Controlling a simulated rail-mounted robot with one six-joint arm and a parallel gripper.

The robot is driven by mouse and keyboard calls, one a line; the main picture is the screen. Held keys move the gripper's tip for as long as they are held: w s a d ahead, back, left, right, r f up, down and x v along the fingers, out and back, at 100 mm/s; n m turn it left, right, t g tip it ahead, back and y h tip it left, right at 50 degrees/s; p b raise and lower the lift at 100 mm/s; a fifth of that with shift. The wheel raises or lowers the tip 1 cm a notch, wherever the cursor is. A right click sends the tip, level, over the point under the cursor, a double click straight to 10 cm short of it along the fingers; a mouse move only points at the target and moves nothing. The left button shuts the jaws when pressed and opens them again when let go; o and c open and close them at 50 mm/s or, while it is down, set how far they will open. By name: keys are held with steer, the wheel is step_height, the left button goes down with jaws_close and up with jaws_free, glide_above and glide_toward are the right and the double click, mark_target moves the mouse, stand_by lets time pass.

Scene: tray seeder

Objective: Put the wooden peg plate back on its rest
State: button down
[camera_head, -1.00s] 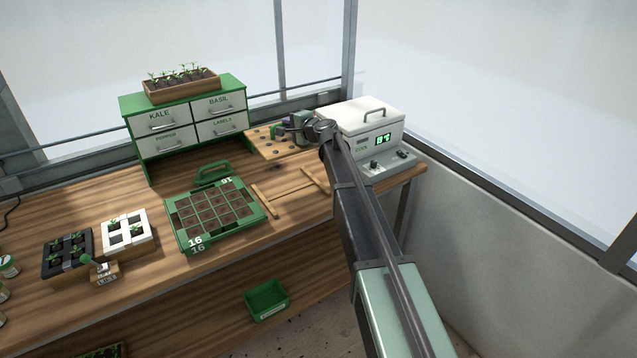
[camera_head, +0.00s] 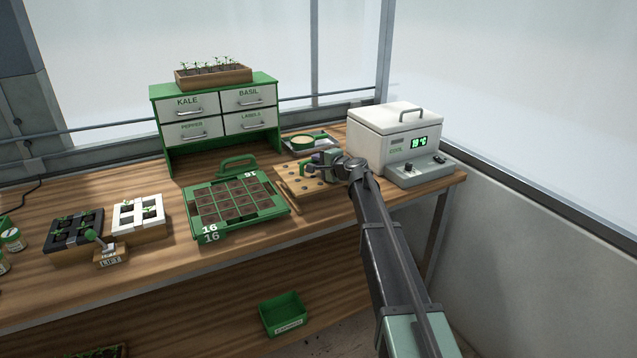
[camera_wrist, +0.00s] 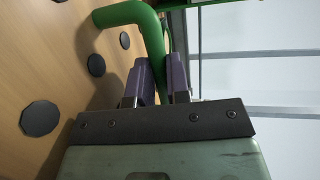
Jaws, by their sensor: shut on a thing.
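The wooden peg plate (camera_head: 312,191) has dark round dots and a green handle (camera_head: 304,168). In the head view it lies over the place of its wooden rest (camera_head: 287,198), which it mostly hides. I cannot tell whether the plate touches the rest or hovers just above it. My gripper (camera_head: 325,166) is shut on the green handle. In the wrist view, the purple fingers of my gripper (camera_wrist: 161,78) close around the lower end of the handle (camera_wrist: 138,16), with the plate's dotted face (camera_wrist: 62,65) at left.
The green seed tray (camera_head: 284,208) stands close left of the plate. The white cooler box (camera_head: 385,135) stands to the right.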

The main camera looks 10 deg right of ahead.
mark_target(319, 173)
steer(key=shift+f+b, duration=2.2)
steer(key=shift+f, duration=0.25)
steer(key=c, duration=1.1)
jaws_free()
steer(key=shift+r, duration=0.1)
